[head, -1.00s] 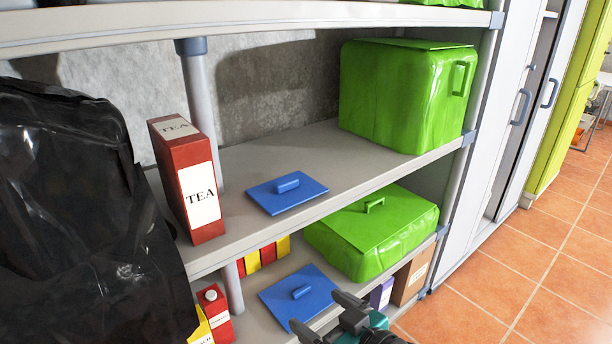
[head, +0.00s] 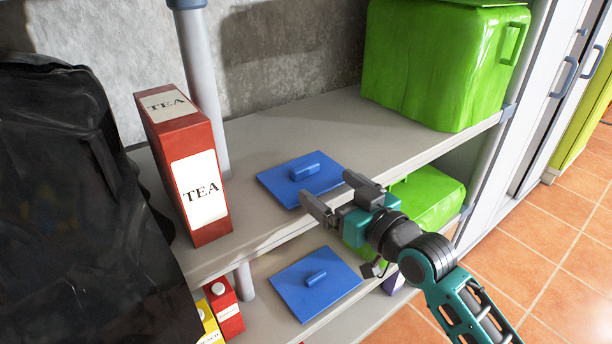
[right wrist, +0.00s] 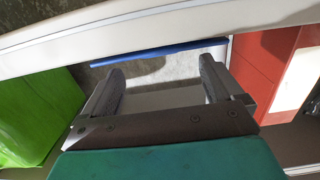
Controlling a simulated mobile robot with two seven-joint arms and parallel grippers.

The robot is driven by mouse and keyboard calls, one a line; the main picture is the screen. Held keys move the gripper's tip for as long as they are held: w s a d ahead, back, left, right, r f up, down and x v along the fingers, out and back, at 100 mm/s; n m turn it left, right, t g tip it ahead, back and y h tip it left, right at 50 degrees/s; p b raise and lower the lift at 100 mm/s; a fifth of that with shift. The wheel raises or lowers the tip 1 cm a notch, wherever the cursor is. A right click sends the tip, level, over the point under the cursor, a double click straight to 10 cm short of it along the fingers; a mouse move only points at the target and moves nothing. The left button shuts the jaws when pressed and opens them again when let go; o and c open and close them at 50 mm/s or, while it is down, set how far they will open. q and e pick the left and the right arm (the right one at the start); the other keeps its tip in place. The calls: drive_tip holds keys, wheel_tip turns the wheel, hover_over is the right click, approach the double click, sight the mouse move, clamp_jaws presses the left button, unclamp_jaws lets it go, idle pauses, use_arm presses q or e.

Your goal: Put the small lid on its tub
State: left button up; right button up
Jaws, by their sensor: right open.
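A flat blue lid (head: 277,184) with a bar handle lies on the middle shelf, right of the tea box. Another blue lid (head: 302,299) lies on the lower shelf and looks slightly larger. No tub that clearly matches either lid shows. My right gripper (head: 328,186) is open and empty, at the front right edge of the upper lid; contact cannot be told. In the right wrist view, the upper lid shows as a thin blue strip (right wrist: 160,51) by the shelf edge, just past the open fingertips (right wrist: 162,70). My left gripper is out of view.
A red tea box (head: 180,160) stands left of the upper lid. A large green container (head: 430,70) stands at the right of the middle shelf, another green container (head: 428,192) below. A black bag (head: 80,200) fills the left. The shelf behind the upper lid is clear.

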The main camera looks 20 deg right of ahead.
sight(308, 169)
drive_tip(key=x, duration=0.6)
drive_tip(key=shift+w+r, duration=0.15)
drive_tip(key=shift+r, duration=0.05)
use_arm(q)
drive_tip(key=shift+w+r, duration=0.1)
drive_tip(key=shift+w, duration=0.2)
use_arm(e)
drive_tip(key=shift+w+a, duration=0.1)
drive_tip(key=shift+w, duration=0.25)
drive_tip(key=c, duration=1.1)
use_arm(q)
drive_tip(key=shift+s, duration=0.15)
use_arm(e)
drive_tip(key=shift+c, duration=0.2)
